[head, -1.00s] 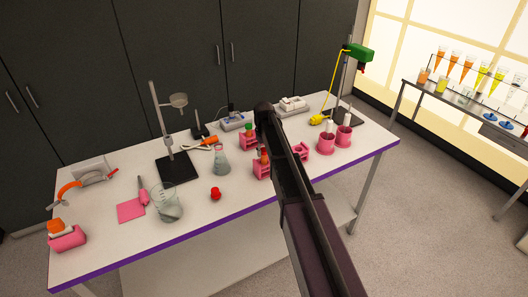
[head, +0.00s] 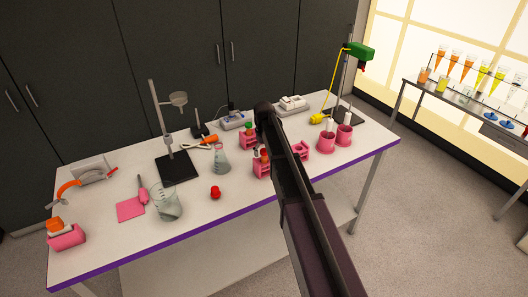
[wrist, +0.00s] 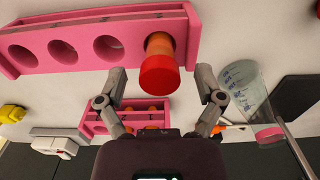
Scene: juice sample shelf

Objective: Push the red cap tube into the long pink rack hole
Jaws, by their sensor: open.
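The red cap tube (wrist: 160,75), with an orange body, stands in the right end hole of the long pink rack (wrist: 75,45) in the wrist view. How deep it sits cannot be told. Several empty round holes lie to its left. My gripper (wrist: 160,72) is open, its fingers on either side of the red cap with gaps between. In the head view a pink rack (head: 261,170) with a red-topped tube (head: 264,154) shows just left of my arm, which hides my gripper.
Another pink rack (wrist: 140,116) with orange-looking tubes lies below in the wrist view. The head view shows a flask (head: 221,160), a small red item (head: 215,192), a beaker (head: 167,203) and pink cups (head: 326,143). The front table edge (head: 185,233) is clear.

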